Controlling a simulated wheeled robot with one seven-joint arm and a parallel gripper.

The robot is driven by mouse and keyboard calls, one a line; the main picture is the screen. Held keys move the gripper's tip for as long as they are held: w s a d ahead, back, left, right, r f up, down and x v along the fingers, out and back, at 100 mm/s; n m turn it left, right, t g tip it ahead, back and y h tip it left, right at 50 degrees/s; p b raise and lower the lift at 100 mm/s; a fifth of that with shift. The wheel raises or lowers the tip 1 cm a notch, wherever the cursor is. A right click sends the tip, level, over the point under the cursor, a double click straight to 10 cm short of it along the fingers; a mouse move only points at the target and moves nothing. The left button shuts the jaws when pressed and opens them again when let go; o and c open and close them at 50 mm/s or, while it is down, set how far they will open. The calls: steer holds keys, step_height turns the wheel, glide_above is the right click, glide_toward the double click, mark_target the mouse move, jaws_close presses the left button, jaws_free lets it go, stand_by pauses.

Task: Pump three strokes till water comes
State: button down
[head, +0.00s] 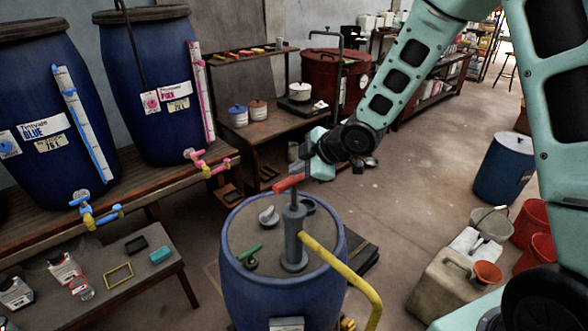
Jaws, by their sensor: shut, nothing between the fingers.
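A grey hand pump (293,235) stands upright on the lid of a blue barrel (235,290) in the lower middle of the head view. The pump has a red handle (288,183) at its top and a yellow hose or spout (345,272) curving down to the right. My gripper (302,172) is at the handle, reaching in from the upper right. It is shut with nothing between the fingers. The gripper body partly covers the top of the pump rod, and I cannot tell whether it touches the handle. No water shows at the visible part of the spout.
Two blue vats (45,100) with coloured taps stand on a wooden bench at left. A low table (150,285) holds bottles and small blocks. Red buckets (535,218), a beige jerrycan (445,285) and a blue drum (503,170) stand at right. The floor behind the barrel is mostly clear.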

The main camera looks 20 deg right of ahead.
mark_target(298, 179)
steer(key=shift+s+f+b, duration=0.1)
steer(key=shift+f+b, duration=2.5)
steer(key=shift+f, duration=0.35)
stand_by(1.9)
steer(key=shift+r, duration=0.1)
steer(key=shift+r+p, duration=3.2)
steer(key=shift+r, duration=0.5)
step_height(298, 179, up, 6)
steer(key=p, duration=0.5)
